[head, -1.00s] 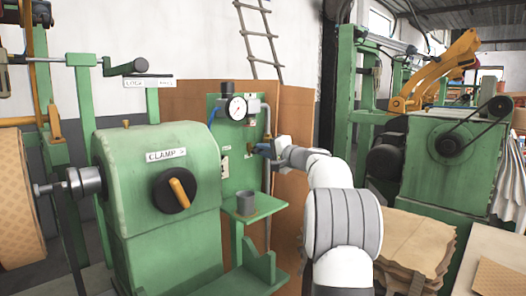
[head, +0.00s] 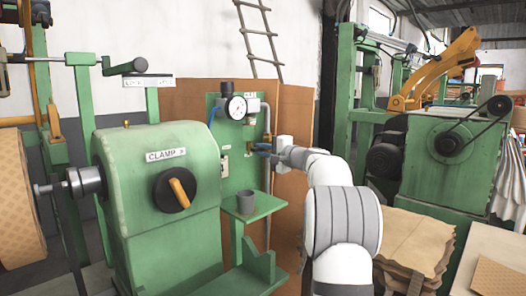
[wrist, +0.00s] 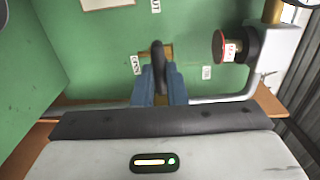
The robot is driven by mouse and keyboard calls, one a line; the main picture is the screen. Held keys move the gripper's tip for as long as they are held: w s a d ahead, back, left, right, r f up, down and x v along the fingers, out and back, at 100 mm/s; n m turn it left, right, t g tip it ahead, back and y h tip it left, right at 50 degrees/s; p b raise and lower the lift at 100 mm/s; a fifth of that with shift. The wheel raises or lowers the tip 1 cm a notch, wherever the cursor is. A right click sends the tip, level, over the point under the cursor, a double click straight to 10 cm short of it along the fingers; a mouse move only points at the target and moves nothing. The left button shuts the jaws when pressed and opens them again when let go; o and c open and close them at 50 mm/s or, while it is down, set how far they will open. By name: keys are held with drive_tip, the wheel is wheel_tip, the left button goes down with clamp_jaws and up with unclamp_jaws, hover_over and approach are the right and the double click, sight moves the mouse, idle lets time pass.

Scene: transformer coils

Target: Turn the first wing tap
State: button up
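The wing tap (wrist: 158,58) has a dark handle and a brass body on the green panel, in the middle of the wrist view. It stands lengthwise in that picture. My gripper (wrist: 160,88) has blue fingers on either side of the handle, close against it, so it looks shut on the tap. In the head view my gripper (head: 262,149) is at the green panel (head: 229,172), below the round pressure gauge (head: 237,107). The tap itself is hidden there by the fingers.
A black knob with a red ring (wrist: 229,46) and a grey pipe (wrist: 222,98) are close to the right of my fingers. A small green shelf (head: 264,205) with a grey cup (head: 245,202) is below. The green clamp machine (head: 150,220) stands left.

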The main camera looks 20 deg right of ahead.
drive_tip(key=o, duration=0.5)
drive_tip(key=shift+c, duration=0.2)
drive_tip(key=v, duration=0.7)
drive_tip(key=shift+s+d, duration=0.15)
drive_tip(key=shift+s, duration=0.2)
